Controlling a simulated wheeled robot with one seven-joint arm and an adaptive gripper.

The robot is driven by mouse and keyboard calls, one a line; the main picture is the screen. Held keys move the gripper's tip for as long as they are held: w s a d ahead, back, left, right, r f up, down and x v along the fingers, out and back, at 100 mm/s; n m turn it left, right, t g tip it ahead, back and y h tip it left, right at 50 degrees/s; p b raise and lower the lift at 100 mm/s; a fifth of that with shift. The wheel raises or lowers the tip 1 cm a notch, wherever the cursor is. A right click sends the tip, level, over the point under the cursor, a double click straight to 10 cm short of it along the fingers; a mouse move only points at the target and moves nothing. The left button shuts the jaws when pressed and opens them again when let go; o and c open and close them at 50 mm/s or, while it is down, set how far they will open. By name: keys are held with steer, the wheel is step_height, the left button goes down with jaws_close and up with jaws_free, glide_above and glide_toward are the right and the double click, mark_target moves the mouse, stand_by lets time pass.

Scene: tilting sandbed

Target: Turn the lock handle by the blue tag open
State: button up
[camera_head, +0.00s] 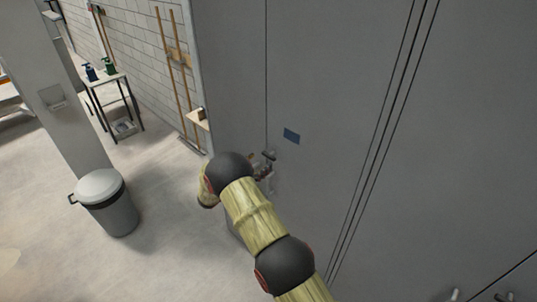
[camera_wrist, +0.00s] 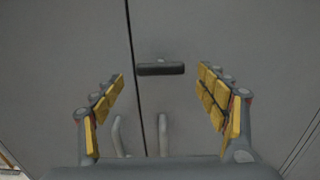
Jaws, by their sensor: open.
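The blue tag (camera_head: 291,136) is a small flat rectangle on the grey cabinet door in the head view. The lock handle (camera_head: 268,154) sits just left of and below it, partly crowded by my arm. In the wrist view the lock handle (camera_wrist: 160,70) is a dark horizontal bar right of the door seam. My gripper (camera_wrist: 162,90) is open, with yellow-padded fingers to the left and right of the bar and nothing between them. In the head view my gripper (camera_head: 262,171) is mostly hidden behind my arm, close to the door. The blue tag is not in the wrist view.
Two pale upright door pulls (camera_wrist: 117,135) flank the seam below the lock handle. Grey doors (camera_head: 330,60) fill the right side. A lidded bin (camera_head: 110,205) stands on the open floor at left. A small table (camera_head: 105,85) with bottles stands behind.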

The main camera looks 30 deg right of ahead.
mark_target(269, 156)
steer(key=p+x, duration=0.1)
steer(key=x, duration=0.5)
steer(key=shift+d, duration=0.2)
steer(key=shift+c, duration=1)
steer(key=c, duration=0.9)
